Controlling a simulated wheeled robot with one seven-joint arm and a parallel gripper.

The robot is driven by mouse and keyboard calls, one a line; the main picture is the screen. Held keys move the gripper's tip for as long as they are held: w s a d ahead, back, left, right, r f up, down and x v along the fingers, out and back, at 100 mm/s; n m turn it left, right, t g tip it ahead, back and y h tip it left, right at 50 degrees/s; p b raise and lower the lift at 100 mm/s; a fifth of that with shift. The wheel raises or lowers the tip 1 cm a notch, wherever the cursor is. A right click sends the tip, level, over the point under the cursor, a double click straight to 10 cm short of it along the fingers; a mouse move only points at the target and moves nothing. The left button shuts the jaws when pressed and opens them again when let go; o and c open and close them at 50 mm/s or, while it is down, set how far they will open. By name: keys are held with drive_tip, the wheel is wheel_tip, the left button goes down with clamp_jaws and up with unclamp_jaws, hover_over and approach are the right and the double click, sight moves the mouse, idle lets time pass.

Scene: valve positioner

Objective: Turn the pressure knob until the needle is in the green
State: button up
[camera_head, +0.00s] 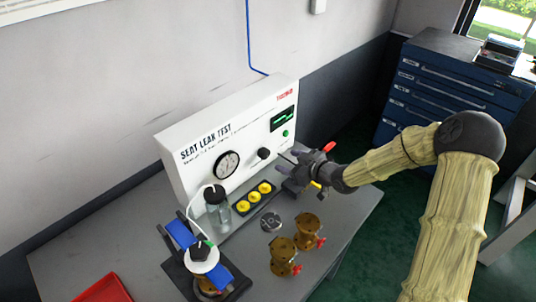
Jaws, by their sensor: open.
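The white test panel (176,153), marked SEAT LEAK TEST, stands at the back of the grey table. A round dial gauge (227,164) is on its face; its needle and any green zone are too small to read. A black knob (263,153), likely the pressure knob, is right of the gauge. My gripper (283,163) is open, in front of the panel, a little right of and below the knob. I see no contact with the knob. The fingers are small and dark in this view.
A clear bottle (218,213) with a white tube stands before the panel. A yellow-cupped tray (243,206), brass valves (284,255) and a clamp fixture with blue parts (181,233) are on the table (340,222). A red tray (103,290) is front left. A blue cabinet (447,90) stands back right.

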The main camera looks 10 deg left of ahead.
sight(268, 153)
drive_tip(key=p+x, duration=0.1)
drive_tip(key=x, duration=1)
drive_tip(key=shift+c, duration=0.2)
drive_tip(key=shift+w+d, duration=0.1)
drive_tip(key=shift+w, duration=0.1)
drive_tip(key=c, duration=1)
drive_tip(key=shift+o, duration=0.2)
drive_tip(key=shift+s+r+p, duration=0.1)
drive_tip(key=shift+r+p, duration=0.05)
drive_tip(key=shift+p, duration=0.15)
drive_tip(key=shift+d+m, duration=0.1)
drive_tip(key=shift+m, duration=0.5)
